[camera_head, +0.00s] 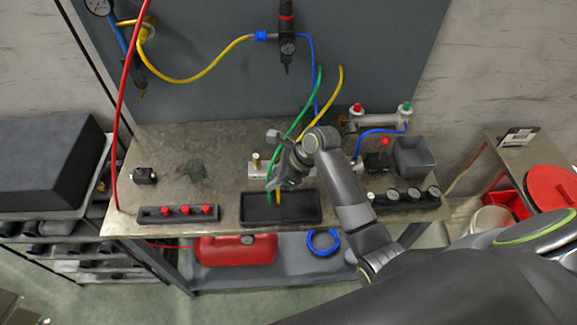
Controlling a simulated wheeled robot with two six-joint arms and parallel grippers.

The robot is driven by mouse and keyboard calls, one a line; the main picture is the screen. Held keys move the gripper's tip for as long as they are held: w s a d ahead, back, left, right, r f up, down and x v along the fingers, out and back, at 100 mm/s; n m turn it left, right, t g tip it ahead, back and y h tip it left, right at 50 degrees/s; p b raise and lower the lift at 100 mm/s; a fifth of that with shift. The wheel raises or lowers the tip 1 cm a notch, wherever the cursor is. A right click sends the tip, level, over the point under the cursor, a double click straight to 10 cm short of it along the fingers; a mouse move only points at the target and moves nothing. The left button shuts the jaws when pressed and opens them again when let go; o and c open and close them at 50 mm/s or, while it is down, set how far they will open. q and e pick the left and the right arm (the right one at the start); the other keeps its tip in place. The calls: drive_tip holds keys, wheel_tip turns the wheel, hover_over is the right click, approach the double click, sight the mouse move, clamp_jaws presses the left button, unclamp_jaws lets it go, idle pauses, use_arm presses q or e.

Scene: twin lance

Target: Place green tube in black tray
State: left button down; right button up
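The green tube (299,118) hangs from the grey wall panel and curves down to my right gripper (281,187). Its lower end is over or in the black tray (310,218), an open shallow tray at the front middle of the workbench. My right gripper points down just above the tray, with the green tube running beside its fingers. The fingers are small and partly overlap the tubes, so their grip is unclear. A yellow tube (331,112) also runs down behind my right arm, its end near the tray. My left gripper is out of view.
A dark strip with red knobs (184,214) lies left of the tray, and a strip of gauges (405,197) lies right. A grey bin (415,158) and a manifold (376,122) stand at the right. A red canister (236,250) is on the lower shelf.

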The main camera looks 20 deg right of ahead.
drive_tip(key=v, duration=0.8)
drive_tip(key=shift+d+b, duration=0.2)
drive_tip(key=shift+b, duration=0.1)
drive_tip(key=shift+r, duration=0.1)
